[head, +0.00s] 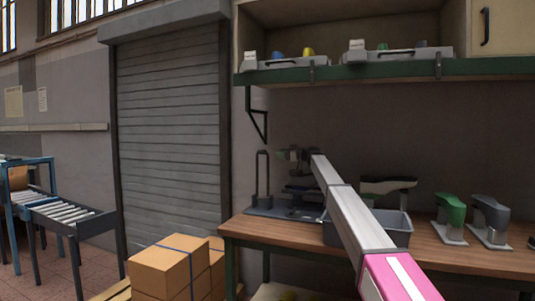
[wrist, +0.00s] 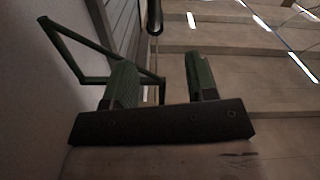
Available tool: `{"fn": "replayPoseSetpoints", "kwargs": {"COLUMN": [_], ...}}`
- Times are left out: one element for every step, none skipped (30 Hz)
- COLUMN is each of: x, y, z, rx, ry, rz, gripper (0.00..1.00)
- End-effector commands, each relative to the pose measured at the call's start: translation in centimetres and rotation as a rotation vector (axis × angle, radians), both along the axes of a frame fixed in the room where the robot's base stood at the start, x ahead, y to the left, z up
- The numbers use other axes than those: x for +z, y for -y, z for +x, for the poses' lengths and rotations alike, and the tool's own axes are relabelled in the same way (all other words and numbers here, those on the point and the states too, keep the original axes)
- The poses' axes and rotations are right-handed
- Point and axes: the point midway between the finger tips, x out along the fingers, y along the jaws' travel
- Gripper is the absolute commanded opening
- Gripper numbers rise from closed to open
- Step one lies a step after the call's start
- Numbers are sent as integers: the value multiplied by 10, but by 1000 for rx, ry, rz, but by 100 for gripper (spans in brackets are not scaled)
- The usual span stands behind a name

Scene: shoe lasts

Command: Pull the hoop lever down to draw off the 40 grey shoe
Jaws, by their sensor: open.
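The hoop lever (head: 262,172) stands upright as a dark hoop at the left end of the bench fixture (head: 262,207). My gripper (head: 284,154) is open and empty, to the right of the hoop near its top and apart from it in the picture. In the wrist view its two green-padded fingers (wrist: 162,82) stand apart. A dark rounded bar (wrist: 155,20) shows beyond the gap; I cannot tell if it is the hoop. A dark grey shape (head: 300,190) on the fixture, partly behind my arm, may be the shoe; no size mark is readable.
A grey bin (head: 397,230) stands right of the fixture, with a black-and-white shoe form (head: 388,185) above it. Green (head: 450,215) and grey (head: 491,216) lasts stand further right. A shelf (head: 390,70) with a bracket (head: 258,115) hangs above. Boxes (head: 168,265) stand left.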

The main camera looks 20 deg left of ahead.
Motion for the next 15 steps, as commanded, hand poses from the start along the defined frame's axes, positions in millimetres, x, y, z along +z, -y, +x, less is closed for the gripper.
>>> {"fn": "replayPoseSetpoints", "kwargs": {"x": [0, 0, 0, 0, 0, 0, 0, 0, 0, 0, 0, 0, 0, 0, 0], "y": [0, 0, -1, -2, -3, -4, -6, -9, -12, -15, -19, -24, -28, -32, -39], "z": [0, 0, 0, 0, 0, 0, 1, 1, 1, 2, 2, 3, 3, 4, 4], "rx": [0, 0, 0, 0, 1, 1, 1, 1, 1, 2, 2, 2, 2, 2, 1], "ry": [0, 0, 0, 0, 0, 0, 0, 0, 0, 0, 0, -1, 0, -1, -1], "rz": [0, 0, 0, 0, 0, 0, 0, 0, 0, 0, -1, -1, -1, -1, -1], "gripper": [52, 52, 52, 52, 52, 52, 52, 52, 52, 52, 52, 52, 52, 52, 52]}}
